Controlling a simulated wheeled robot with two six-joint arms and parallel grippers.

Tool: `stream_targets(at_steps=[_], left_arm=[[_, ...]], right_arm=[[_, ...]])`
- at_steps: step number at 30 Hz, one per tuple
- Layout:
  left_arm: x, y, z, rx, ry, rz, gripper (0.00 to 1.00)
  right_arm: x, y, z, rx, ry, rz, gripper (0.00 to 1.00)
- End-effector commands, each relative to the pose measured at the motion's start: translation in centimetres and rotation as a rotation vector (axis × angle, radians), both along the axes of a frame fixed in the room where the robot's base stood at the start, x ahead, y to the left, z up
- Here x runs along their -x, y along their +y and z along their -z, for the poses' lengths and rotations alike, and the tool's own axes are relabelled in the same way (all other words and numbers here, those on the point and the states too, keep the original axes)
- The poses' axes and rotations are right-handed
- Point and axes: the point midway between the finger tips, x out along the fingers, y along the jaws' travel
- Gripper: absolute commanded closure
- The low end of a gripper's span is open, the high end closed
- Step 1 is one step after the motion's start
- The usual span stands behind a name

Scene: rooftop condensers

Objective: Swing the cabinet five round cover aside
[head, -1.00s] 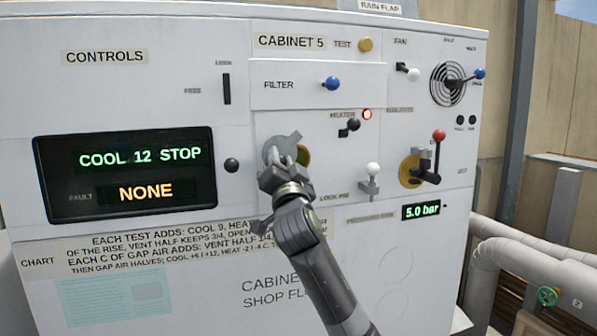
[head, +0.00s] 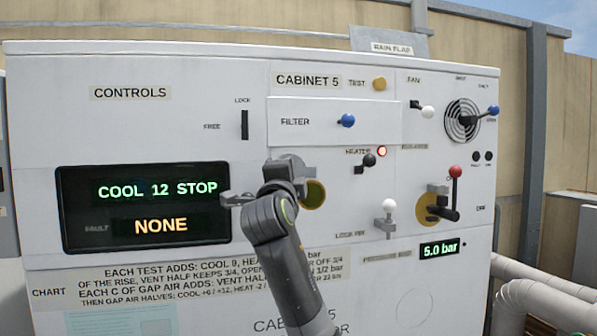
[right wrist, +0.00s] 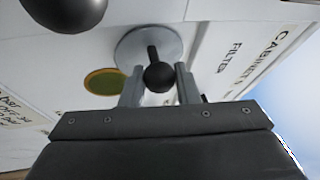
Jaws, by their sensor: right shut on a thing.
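The round cover is a light grey disc (right wrist: 125,50) with a dark ball knob (right wrist: 158,77), seen in the right wrist view. My right gripper (right wrist: 159,86) has its two fingers on either side of that knob. In the head view this gripper (head: 279,178) is at the middle of cabinet five and hides most of the cover. A dull yellow round spot (head: 316,195) shows below and right of the gripper; it also shows beside the disc in the right wrist view (right wrist: 104,82). My left gripper is not in view.
The display (head: 140,208) reads COOL 12 STOP and NONE. A blue filter knob (head: 347,120) is above the gripper, and a black heater knob (head: 369,160) is to its right. A white knob (head: 388,206) and red-tipped lever (head: 455,172) stand further right. Pipes (head: 550,300) run at lower right.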

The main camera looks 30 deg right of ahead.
Motion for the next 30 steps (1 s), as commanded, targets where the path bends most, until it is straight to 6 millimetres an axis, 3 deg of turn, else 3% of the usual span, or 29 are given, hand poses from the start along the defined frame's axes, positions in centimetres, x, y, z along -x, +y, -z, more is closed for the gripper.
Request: stream_targets(at_steps=[19,20,21,24,30], left_arm=[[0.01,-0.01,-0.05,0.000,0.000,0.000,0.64],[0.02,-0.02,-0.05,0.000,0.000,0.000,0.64],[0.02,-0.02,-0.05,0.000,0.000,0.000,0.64],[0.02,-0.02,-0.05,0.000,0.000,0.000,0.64],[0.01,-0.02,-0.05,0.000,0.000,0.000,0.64]], right_arm=[[-0.06,0.06,-0.35,-0.050,-0.011,-0.004,1.00],[-0.06,0.06,-0.35,-0.050,-0.011,-0.004,0.69],[-0.06,0.06,-0.35,-0.050,-0.011,-0.004,0.64],[-0.05,0.05,-0.34,-0.050,-0.011,-0.003,0.51],[-0.02,0.03,-0.34,-0.049,-0.011,-0.002,0.51]])
